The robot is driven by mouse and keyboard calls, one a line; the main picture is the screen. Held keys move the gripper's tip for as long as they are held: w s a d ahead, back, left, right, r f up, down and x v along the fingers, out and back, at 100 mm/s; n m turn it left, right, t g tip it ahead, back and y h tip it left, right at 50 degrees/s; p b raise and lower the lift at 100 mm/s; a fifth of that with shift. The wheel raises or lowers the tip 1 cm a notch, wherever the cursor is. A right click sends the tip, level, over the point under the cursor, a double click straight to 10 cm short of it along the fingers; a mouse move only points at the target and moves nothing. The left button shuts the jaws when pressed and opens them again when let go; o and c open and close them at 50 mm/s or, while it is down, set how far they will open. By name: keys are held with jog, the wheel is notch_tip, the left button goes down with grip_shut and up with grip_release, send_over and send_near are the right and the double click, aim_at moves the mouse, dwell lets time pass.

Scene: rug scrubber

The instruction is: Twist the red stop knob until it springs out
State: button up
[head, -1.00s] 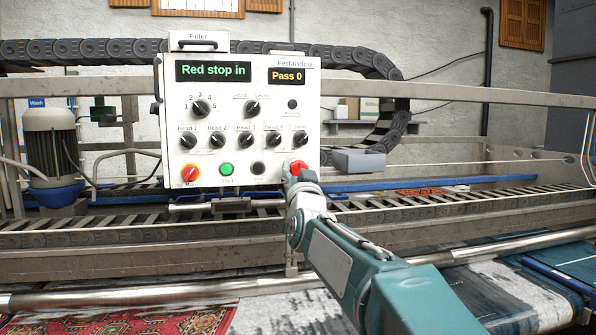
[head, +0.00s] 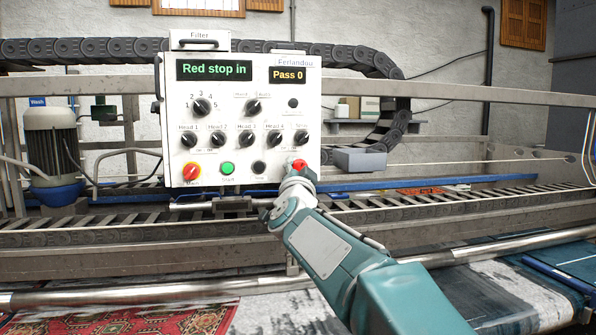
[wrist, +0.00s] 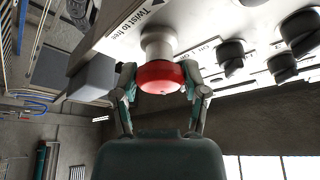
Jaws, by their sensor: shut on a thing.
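The red stop knob (wrist: 160,77) is a round red mushroom head on a pale collar, at the lower right of the white control panel. In the wrist view my gripper (wrist: 158,84) has one finger on each side of the knob and is shut on it. In the head view a bit of the red knob (head: 299,165) shows above my gripper (head: 297,172), whose wrist hides the rest. The panel display (head: 214,70) reads "Red stop in". Lettering beside the knob in the wrist view reads "Twist to free".
Rails and a roller lie below.

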jog(key=shift+m+g+h, duration=0.4)
jog(key=shift+m+h, duration=0.3)
jog(key=shift+m, duration=0.9)
jog(key=o, duration=1.2)
jog(key=shift+d, duration=0.15)
jog(key=shift+c, duration=0.2)
jog(key=shift+s, duration=0.25)
jog(key=v, duration=1.1)
jog(key=shift+s+f, duration=0.2)
